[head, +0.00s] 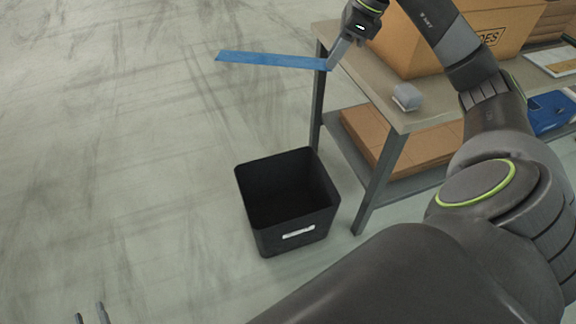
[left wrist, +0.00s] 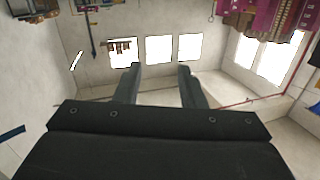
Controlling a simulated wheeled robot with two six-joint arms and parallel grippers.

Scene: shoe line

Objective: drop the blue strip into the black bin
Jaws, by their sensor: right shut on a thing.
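The blue strip (head: 270,60) is long, thin and flat. It hangs out level to the left from my right gripper (head: 332,64), which is shut on its right end. In the head view the strip is above and beyond the black bin (head: 290,232), apart from it. The bin stands upright and open on the floor with a white label on its front; its dark inside shows nothing I can make out. My left gripper (head: 91,318) shows only its fingertips at the bottom left of the head view. In the left wrist view its fingers (left wrist: 158,85) are apart and empty.
A table (head: 405,118) stands right of the bin, with a cardboard box (head: 440,45) and a small grey block (head: 407,97) on top. Flat brown cartons (head: 385,145) lie on its lower shelf. The floor left of the bin is clear.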

